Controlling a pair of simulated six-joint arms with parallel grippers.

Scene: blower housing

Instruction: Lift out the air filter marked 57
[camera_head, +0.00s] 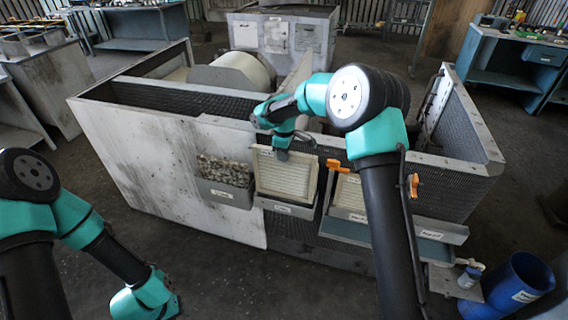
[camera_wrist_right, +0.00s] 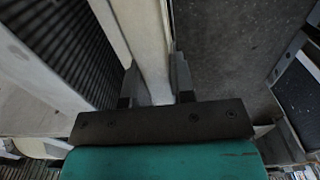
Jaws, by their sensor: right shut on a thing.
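A framed air filter (camera_head: 286,178) with a cream pleated face stands upright at a slot in the near side of the housing. My right gripper (camera_head: 282,152) is shut on its top edge. In the right wrist view the pale filter frame (camera_wrist_right: 146,45) sits between the two fingers (camera_wrist_right: 155,88). A small label shows on the filter, but I cannot read its number. A second framed filter (camera_head: 350,190) stands to the right, partly hidden by my right arm. My left gripper (camera_head: 150,298) hangs low at the left, away from the housing; its jaws are unclear.
The blower housing (camera_head: 150,145) fills the middle. A grey bin of debris (camera_head: 222,186) hangs left of the held filter. Orange latches (camera_head: 334,165) stick out to its right. A shallow tray (camera_head: 430,232) and blue bucket (camera_head: 522,280) are at right. Floor at front left is clear.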

